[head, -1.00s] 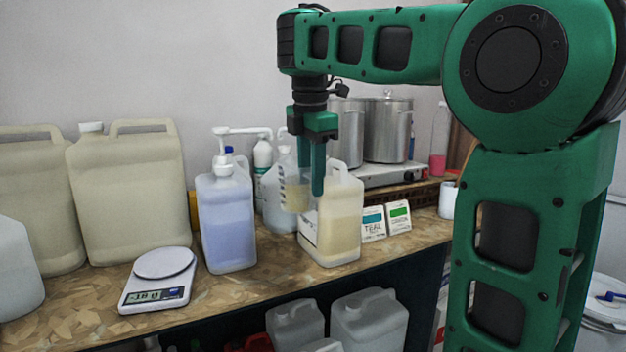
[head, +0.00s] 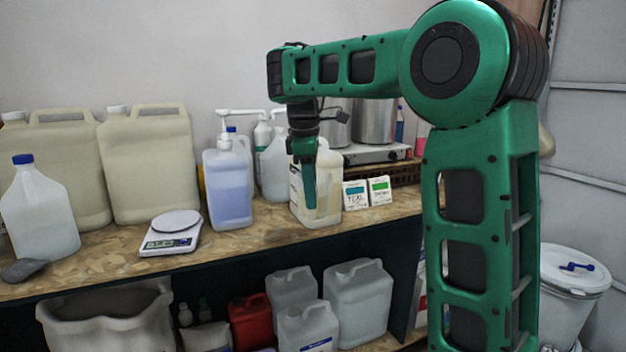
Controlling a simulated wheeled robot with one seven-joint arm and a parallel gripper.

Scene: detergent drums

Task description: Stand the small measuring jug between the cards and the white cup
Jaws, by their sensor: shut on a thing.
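My gripper (head: 309,200) hangs pointing down in front of a cream jerrycan (head: 331,212), seen nearly edge-on. It is shut on the small measuring jug, which I can barely make out against the jerrycan and the finger. The two cards stand to the right of the jerrycan: one with a teal block (head: 355,195) and one with a green block (head: 380,191). The gripper is left of both cards. The white cup is not visible now; my arm covers the bench to the right of the cards.
A blue-filled pump bottle (head: 229,190) stands left of the gripper, with a scale (head: 171,235) farther left. Steel pots (head: 375,122) and a hotplate (head: 377,153) are behind the cards. The front strip of the bench (head: 270,238) is clear.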

